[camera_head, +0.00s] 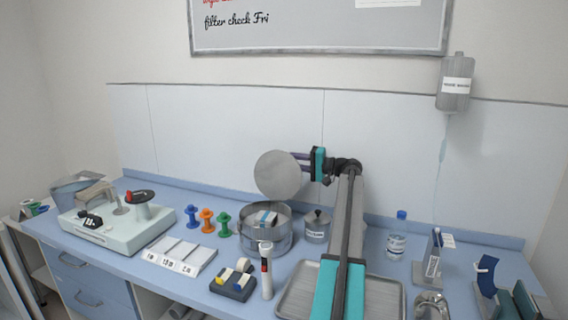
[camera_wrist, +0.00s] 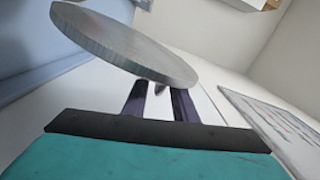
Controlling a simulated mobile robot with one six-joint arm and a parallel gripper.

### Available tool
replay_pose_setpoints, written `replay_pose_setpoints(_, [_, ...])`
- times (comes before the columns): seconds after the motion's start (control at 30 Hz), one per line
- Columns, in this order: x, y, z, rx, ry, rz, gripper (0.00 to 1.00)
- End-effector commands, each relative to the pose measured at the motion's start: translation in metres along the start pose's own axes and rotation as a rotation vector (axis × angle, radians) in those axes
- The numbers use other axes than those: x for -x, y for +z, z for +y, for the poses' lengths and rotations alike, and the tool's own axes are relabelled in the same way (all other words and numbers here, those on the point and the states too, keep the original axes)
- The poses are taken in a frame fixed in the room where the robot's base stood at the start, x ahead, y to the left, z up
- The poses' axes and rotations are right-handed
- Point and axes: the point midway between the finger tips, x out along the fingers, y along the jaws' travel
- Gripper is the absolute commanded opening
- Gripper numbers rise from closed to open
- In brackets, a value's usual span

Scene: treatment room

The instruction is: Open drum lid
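The drum (camera_head: 266,241) is a round metal vessel on the blue counter, its top uncovered, with white and blue packs (camera_head: 265,218) inside. Its round grey lid (camera_head: 279,177) is in the air above the drum, tipped up on edge with a flat face toward the head camera. My gripper (camera_head: 301,161) is at the right of the lid. In the wrist view, the dark fingers (camera_wrist: 162,106) sit on both sides of a small knob under the lid (camera_wrist: 125,42). The lid hangs clear of the drum, held by the gripper; the knob is mostly hidden.
A small lidded metal pot (camera_head: 316,228) stands right of the drum. A white bottle with a red part (camera_head: 266,272) stands in front, beside a dark block (camera_head: 233,283). A metal tray (camera_head: 297,293) lies under my arm. Coloured spools (camera_head: 207,220) stand left; a water bottle (camera_head: 397,238) stands right.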

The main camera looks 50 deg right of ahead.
Motion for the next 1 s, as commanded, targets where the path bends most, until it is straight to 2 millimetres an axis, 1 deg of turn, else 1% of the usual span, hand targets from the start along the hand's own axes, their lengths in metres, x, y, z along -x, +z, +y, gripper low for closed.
replay_pose_setpoints(0.5, [0.082, 0.001, 0.002, 0.0, 0.001, 0.001, 0.26])
replay_pose_setpoints(0.63, [0.101, 0.002, 0.002, 0.0, 0.002, 0.0, 0.26])
replay_pose_setpoints(0.8, [0.118, 0.001, 0.002, 0.0, 0.002, 0.0, 0.26])
replay_pose_setpoints(1.0, [0.126, 0.002, 0.001, 0.0, 0.002, -0.001, 0.26])
